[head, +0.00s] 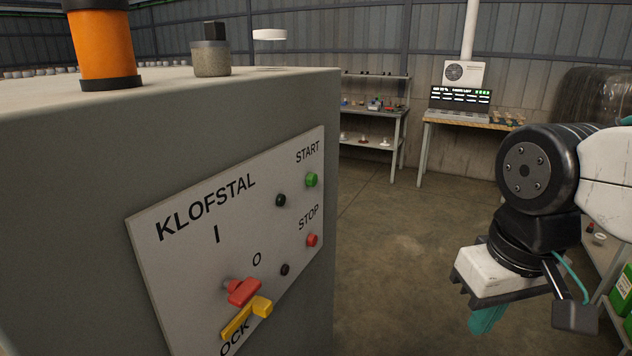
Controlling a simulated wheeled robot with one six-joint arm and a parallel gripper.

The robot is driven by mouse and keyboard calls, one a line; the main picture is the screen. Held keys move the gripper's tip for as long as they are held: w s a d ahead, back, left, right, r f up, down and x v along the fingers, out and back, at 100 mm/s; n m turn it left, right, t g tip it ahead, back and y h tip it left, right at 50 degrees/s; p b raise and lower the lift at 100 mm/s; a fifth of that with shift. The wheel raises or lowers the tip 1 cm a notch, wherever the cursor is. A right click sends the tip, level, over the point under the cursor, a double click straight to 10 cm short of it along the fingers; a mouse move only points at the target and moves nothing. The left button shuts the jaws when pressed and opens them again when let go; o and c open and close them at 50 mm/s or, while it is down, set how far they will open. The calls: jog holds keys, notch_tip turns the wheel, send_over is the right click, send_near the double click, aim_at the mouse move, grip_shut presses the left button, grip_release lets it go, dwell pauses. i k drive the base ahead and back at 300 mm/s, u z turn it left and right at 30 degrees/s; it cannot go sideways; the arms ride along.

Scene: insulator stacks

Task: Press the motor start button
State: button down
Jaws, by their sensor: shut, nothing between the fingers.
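The green start button (311,180) sits at the upper right of the control panel (185,260), under the word START. The red stop button (312,240) is below it, under the word STOP. A red rotary handle (243,291) with a yellow lock piece (247,318) is at the panel's lower middle. Two dark round fittings lie left of the buttons. My gripper (487,320) hangs pointing down at the right, well apart from the panel, with teal fingers shut and empty. Part of the fingers is hidden behind the gripper body.
The panel is on a large grey cabinet (80,130) filling the left. An orange cylinder (103,45) and a small grey one (210,58) stand on top. Open floor (400,250) lies between cabinet and arm. A wooden bench (470,127) and a shelf (375,110) stand behind.

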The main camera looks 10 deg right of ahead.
aim_at(311, 179)
jog(key=z, duration=2.65)
jog(key=k, duration=1.15)
jog(key=u, duration=0.95)
